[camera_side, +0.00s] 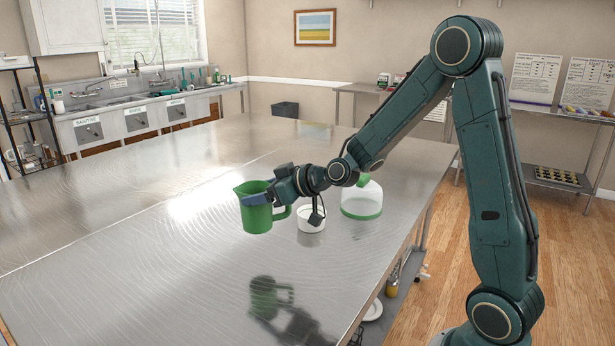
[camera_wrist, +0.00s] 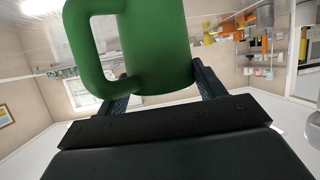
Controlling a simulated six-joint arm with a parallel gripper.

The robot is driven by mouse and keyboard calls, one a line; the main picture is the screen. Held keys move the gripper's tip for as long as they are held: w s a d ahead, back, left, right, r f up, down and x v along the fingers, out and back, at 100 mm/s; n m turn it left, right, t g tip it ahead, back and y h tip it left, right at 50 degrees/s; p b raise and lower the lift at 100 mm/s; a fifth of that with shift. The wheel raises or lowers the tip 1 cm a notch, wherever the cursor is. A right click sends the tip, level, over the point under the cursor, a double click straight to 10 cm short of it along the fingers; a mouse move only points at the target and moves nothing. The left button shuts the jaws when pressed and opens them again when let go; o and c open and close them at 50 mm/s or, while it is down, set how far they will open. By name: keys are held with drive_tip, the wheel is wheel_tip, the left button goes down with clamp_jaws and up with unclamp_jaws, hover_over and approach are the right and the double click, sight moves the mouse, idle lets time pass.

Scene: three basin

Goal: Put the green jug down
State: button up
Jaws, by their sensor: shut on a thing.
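The green jug (camera_side: 257,214) is upright in my gripper (camera_side: 254,199) in the side view. Its spout points left and its handle is to the right. The jug is held above the steel table (camera_side: 130,262), with its reflection showing lower on the shiny top. In the wrist view the jug (camera_wrist: 155,45) fills the upper middle, with its handle on the left. The fingers of my gripper (camera_wrist: 160,85) are on both sides of the jug's body, shut on it. The jug's inside is not visible.
A small white round container (camera_side: 311,220) stands on the table just right of the jug. The left and front of the tabletop are clear.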

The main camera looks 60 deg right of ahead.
sight(271, 223)
drive_tip(key=shift+f, duration=2.4)
drive_tip(key=shift+f, duration=1.9)
drive_tip(key=shift+f, duration=0.1)
drive_tip(key=o, duration=1.1)
drive_tip(key=shift+f, duration=0.1)
drive_tip(key=shift+r, duration=0.2)
drive_tip(key=shift+v, duration=3.75)
drive_tip(key=shift+f, duration=0.1)
